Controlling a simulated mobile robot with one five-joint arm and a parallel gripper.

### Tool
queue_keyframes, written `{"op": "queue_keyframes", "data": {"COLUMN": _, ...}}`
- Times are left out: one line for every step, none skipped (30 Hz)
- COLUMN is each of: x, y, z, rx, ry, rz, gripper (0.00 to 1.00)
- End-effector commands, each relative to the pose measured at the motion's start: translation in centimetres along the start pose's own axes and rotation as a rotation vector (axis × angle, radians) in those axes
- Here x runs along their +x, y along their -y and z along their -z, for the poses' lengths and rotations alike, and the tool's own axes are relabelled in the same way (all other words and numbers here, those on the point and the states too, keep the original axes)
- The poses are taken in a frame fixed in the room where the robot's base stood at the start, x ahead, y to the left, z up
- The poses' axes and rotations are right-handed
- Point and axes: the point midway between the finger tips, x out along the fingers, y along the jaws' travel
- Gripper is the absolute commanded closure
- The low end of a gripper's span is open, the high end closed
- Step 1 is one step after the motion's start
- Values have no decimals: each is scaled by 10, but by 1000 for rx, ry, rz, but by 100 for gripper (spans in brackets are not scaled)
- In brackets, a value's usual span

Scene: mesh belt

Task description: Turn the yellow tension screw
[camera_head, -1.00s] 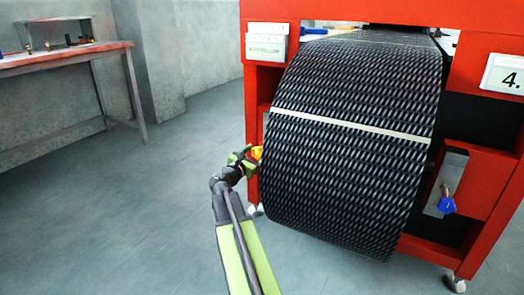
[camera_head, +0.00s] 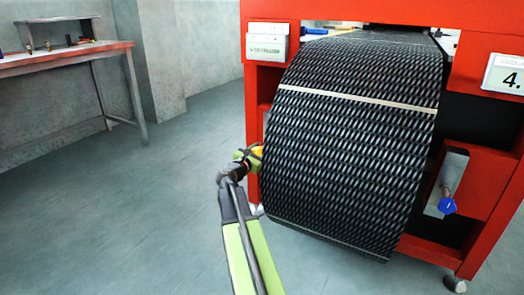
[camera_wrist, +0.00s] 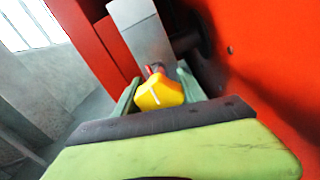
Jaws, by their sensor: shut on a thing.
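The yellow tension screw (camera_wrist: 160,94) shows in the wrist view as a yellow knob with a white line on it, in front of a grey metal plate (camera_wrist: 143,38). My gripper (camera_wrist: 157,92) is shut on it, with one green finger on each side. In the head view my gripper (camera_head: 250,158) is at the lower left of the red machine frame. Only a small part of the yellow screw (camera_head: 258,150) shows there; the fingers hide the rest.
The black mesh belt (camera_head: 350,150) with pale cross strips hangs just right of my gripper. A blue knob (camera_head: 447,205) sits on the machine's right side. A workbench (camera_head: 65,55) stands at the far left. The floor (camera_head: 120,210) left of my arm is clear.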

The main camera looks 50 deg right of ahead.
Motion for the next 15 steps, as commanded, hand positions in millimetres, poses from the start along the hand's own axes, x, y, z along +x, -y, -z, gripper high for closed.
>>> {"op": "queue_keyframes", "data": {"x": 6, "y": -1, "z": 0, "rx": 0, "ry": 0, "rz": -2, "gripper": 92}}
{"op": "queue_keyframes", "data": {"x": 3, "y": -1, "z": 0, "rx": 0, "ry": 0, "rz": -3, "gripper": 92}}
{"op": "queue_keyframes", "data": {"x": 3, "y": 0, "z": 0, "rx": 1, "ry": 0, "rz": -3, "gripper": 92}}
{"op": "queue_keyframes", "data": {"x": 2, "y": 0, "z": 0, "rx": 3, "ry": 0, "rz": -3, "gripper": 92}}
{"op": "queue_keyframes", "data": {"x": 2, "y": 0, "z": 0, "rx": 5, "ry": 0, "rz": -3, "gripper": 92}}
{"op": "queue_keyframes", "data": {"x": 2, "y": 0, "z": 0, "rx": 10, "ry": 0, "rz": -3, "gripper": 92}}
{"op": "queue_keyframes", "data": {"x": 2, "y": 0, "z": 0, "rx": 16, "ry": 0, "rz": -3, "gripper": 92}}
{"op": "queue_keyframes", "data": {"x": 2, "y": 0, "z": 0, "rx": 24, "ry": 0, "rz": -3, "gripper": 92}}
{"op": "queue_keyframes", "data": {"x": 2, "y": 0, "z": 0, "rx": 36, "ry": 0, "rz": -3, "gripper": 92}}
{"op": "queue_keyframes", "data": {"x": 2, "y": 0, "z": 0, "rx": 47, "ry": 0, "rz": -3, "gripper": 92}}
{"op": "queue_keyframes", "data": {"x": 2, "y": 0, "z": 0, "rx": 60, "ry": 0, "rz": -3, "gripper": 92}}
{"op": "queue_keyframes", "data": {"x": 2, "y": 0, "z": 0, "rx": 80, "ry": 0, "rz": -3, "gripper": 92}}
{"op": "queue_keyframes", "data": {"x": 2, "y": 0, "z": 0, "rx": 98, "ry": 0, "rz": -3, "gripper": 92}}
{"op": "queue_keyframes", "data": {"x": 2, "y": 0, "z": 0, "rx": 116, "ry": 0, "rz": -3, "gripper": 92}}
{"op": "queue_keyframes", "data": {"x": 2, "y": 0, "z": 0, "rx": 144, "ry": 0, "rz": -3, "gripper": 92}}
